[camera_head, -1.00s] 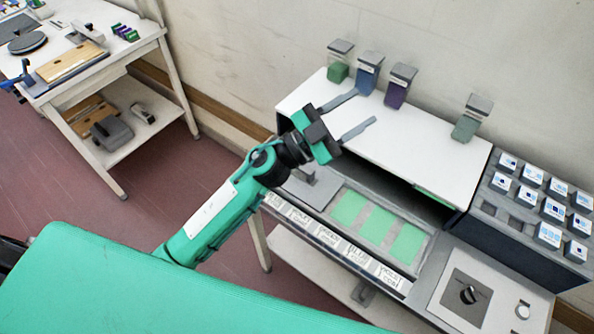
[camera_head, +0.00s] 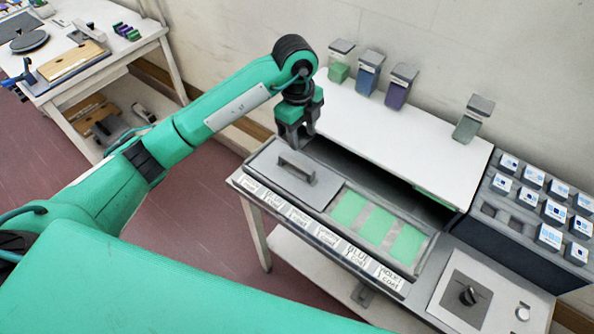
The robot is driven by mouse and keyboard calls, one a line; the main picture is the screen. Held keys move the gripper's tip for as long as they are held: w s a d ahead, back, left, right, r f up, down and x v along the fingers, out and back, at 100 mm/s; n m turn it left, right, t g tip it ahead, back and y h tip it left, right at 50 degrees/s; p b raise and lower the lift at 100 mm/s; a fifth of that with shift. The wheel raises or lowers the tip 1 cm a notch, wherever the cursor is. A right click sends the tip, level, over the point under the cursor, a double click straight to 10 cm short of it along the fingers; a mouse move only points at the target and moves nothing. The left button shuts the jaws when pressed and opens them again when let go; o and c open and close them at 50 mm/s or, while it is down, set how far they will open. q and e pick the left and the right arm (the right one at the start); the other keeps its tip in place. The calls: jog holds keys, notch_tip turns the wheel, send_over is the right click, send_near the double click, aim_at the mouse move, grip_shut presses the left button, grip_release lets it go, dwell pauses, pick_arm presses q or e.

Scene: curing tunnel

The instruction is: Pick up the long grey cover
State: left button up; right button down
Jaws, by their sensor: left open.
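A flat grey cover (camera_head: 278,184) with a raised bar handle (camera_head: 297,166) lies over the left end of the long tray (camera_head: 333,208) on the machine's front bench. Green panels (camera_head: 378,225) show uncovered to its right. My left gripper (camera_head: 297,146) points down with its fingers apart and empty. In the picture it is just above the handle; I cannot tell the exact height gap. My right gripper is not in view.
A white-topped tunnel housing (camera_head: 400,130) stands just behind the tray. Several coloured containers (camera_head: 368,75) line its back edge. A rack of labelled cubes (camera_head: 530,205) and a dial panel (camera_head: 468,290) are at the right.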

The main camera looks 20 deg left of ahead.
aim_at(296, 162)
pick_arm(q)
jog(key=shift+n+y, duration=0.3)
jog(key=shift+y, duration=0.2)
jog(key=f, duration=0.2)
jog(key=a+f+p, duration=0.1)
jog(key=f, duration=0.2)
jog(key=f+p, duration=0.1)
jog(key=f, duration=0.1)
jog(key=shift+w+a+f, duration=0.2)
jog(key=shift+a+f, duration=0.15)
notch_tip(296, 162, down, 5)
jog(key=p, duration=0.3)
jog(key=shift+d+f, duration=0.1)
jog(key=shift+f, duration=0.2)
jog(key=c, duration=0.9)
grip_shut()
jog(key=shift+r, duration=0.1)
